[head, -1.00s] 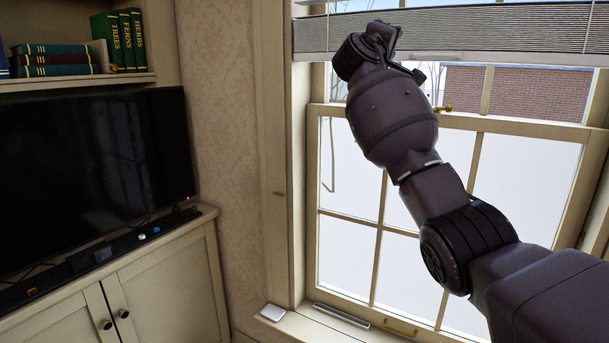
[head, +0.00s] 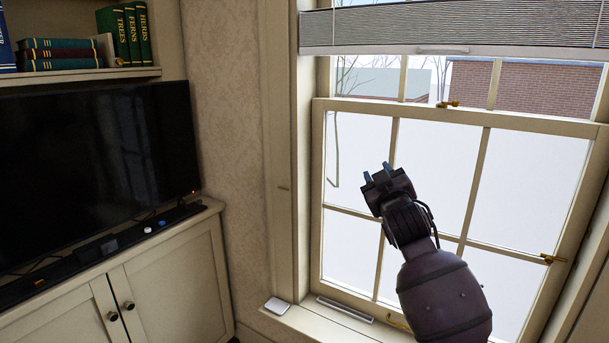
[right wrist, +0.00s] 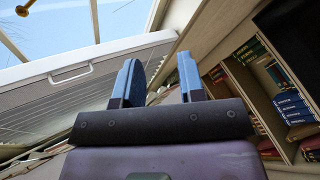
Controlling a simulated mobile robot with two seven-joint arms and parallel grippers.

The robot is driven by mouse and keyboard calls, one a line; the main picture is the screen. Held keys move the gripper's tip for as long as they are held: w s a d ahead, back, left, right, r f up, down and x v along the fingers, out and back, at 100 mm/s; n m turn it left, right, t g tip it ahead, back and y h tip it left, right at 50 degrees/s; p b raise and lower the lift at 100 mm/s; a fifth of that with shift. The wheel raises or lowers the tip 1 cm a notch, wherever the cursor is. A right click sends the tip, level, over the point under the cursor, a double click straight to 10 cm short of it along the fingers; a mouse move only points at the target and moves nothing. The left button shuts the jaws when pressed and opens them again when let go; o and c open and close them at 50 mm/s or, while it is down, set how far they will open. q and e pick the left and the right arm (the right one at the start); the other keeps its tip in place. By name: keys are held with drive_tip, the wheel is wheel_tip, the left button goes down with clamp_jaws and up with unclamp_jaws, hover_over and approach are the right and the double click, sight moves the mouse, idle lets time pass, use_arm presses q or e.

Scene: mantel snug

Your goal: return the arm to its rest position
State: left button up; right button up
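My right gripper (head: 377,174) is in front of the lower window sash in the head view, with its arm coming up from the lower right. Its two fingers stand apart with nothing between them. The right wrist view also shows the open fingers (right wrist: 160,82), with the blind and bookshelf beyond them. The gripper appears clear of the window, though the exact gap cannot be told. My left gripper is not in view.
The window sash (head: 455,122) has a brass latch (head: 448,104) on top. A pleated blind (head: 450,28) hangs above. A white device (head: 277,306) lies on the sill. At left are a television (head: 95,170), a cabinet (head: 175,285) and a shelf (head: 80,77) with books.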

drive_tip(key=s+d+f+m+g, duration=0.2)
drive_tip(key=s+d+f+g, duration=0.1)
drive_tip(key=s+f, duration=1.1)
drive_tip(key=s+d+f+m+g+h, duration=0.1)
drive_tip(key=s+d+f+m+g, duration=0.1)
drive_tip(key=s+f, duration=1.2)
drive_tip(key=s+d+f+m+g+h, duration=0.1)
drive_tip(key=s+d+f, duration=0.5)
drive_tip(key=s+f, duration=0.8)
wheel_tip(320, 180, down, 2)
drive_tip(key=m+g, duration=0.1)
drive_tip(key=g, duration=0.1)
drive_tip(key=shift+d+f+g, duration=0.2)
drive_tip(key=shift+d+g, duration=0.05)
drive_tip(key=shift+g, duration=0.15)
